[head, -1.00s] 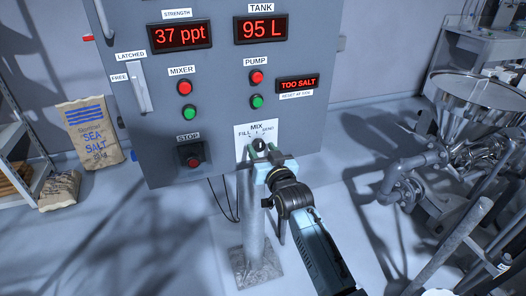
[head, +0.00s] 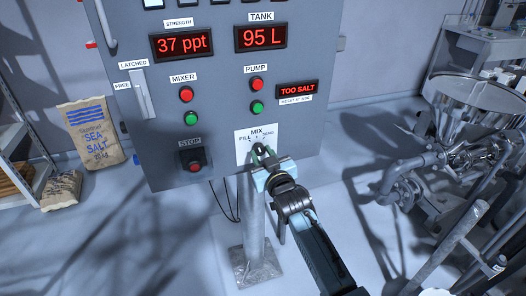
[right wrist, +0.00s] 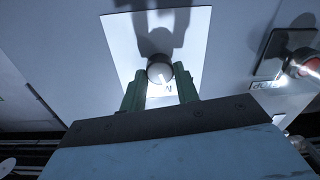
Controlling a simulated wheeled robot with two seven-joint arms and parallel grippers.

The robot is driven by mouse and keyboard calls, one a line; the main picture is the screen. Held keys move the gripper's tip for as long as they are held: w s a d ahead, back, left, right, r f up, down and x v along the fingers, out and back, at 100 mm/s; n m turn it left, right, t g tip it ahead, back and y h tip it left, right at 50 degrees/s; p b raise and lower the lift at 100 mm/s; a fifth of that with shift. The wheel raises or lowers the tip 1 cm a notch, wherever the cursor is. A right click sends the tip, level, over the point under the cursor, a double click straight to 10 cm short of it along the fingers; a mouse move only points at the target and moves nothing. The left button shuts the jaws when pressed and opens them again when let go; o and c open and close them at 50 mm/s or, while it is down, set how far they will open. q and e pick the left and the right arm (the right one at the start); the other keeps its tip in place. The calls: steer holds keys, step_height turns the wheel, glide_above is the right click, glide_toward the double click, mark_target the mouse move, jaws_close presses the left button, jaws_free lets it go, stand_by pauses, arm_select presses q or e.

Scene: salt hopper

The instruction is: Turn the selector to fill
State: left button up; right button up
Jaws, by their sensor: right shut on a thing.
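The selector knob (head: 257,149) is on the white MIX plate (head: 243,147) low on the grey panel, with FILL marked at left and SEND at right. My right gripper (head: 263,154) is at the knob and is shut on it. In the right wrist view, the round knob (right wrist: 160,71) sits between the two green fingers of the gripper (right wrist: 160,88). A pale mark shows on the knob, but which label it points to is hard to tell. My left gripper is not in view.
The red STOP button (head: 195,167) is left of the selector. Pump buttons (head: 257,107) are above it. The displays read 37 ppt (head: 182,43) and 95 L (head: 261,37); TOO SALT (head: 297,89) is lit. A steel hopper (head: 480,100) stands at right.

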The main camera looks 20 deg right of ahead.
steer(key=n+p, duration=0.1)
steer(key=n, duration=0.1)
steer(key=shift+n, duration=1.6)
steer(key=o, duration=1)
steer(key=shift+p, duration=0.3)
steer(key=s, duration=0.4)
steer(key=s+p, duration=0.1)
steer(key=s, duration=0.8)
steer(key=shift+s+d+r, duration=0.1)
steer(key=shift+s+d, duration=0.1)
steer(key=shift+d, duration=0.1)
